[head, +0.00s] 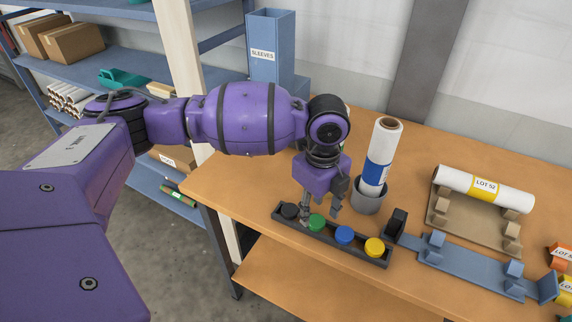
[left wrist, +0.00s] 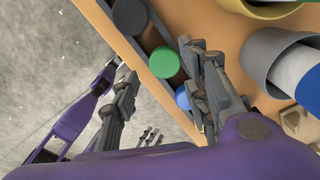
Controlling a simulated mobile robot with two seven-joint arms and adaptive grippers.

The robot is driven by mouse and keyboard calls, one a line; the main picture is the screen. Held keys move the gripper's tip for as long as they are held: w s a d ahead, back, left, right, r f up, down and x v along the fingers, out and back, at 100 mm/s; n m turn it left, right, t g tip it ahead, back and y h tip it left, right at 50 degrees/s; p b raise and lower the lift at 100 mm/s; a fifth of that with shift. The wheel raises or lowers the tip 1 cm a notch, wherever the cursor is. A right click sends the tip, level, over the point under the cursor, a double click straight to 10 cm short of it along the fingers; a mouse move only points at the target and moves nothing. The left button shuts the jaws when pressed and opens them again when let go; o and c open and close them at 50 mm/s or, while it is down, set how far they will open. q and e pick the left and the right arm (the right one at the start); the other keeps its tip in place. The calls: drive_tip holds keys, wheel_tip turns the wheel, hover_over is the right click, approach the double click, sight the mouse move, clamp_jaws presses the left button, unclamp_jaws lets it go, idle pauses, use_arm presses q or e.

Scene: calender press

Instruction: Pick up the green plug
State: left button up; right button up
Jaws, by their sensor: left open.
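The green plug (head: 317,222) sits in a dark tray (head: 361,257) at the table's edge, between a black plug (head: 290,211) and a blue plug (head: 344,235). A yellow plug (head: 375,247) is at the tray's right end. My left gripper (head: 321,212) points down just above the green plug, open and empty. In the left wrist view the green plug (left wrist: 165,62) shows between the directions of the two spread fingers (left wrist: 160,82), nearer the right one. The blue plug (left wrist: 183,97) is partly hidden by that finger.
A grey cup (head: 369,197) holding an upright white roll (head: 382,150) stands close behind the tray. A blue cradle (head: 470,267) lies to the right, and a LOT 52 roll (head: 484,188) rests on a tan stand. Blue shelves (head: 150,60) stand at the left.

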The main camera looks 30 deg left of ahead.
sight(314, 222)
use_arm(q)
wheel_tip(314, 222, down, 4)
drive_tip(key=shift+s+r, duration=0.1)
drive_tip(key=shift+r, duration=0.05)
drive_tip(key=c, duration=0.7)
drive_tip(key=shift+c, duration=0.4)
use_arm(e)
drive_tip(key=shift+w+r, duration=0.3)
drive_tip(key=shift+w, duration=0.35)
use_arm(q)
drive_tip(key=shift+r, duration=0.1)
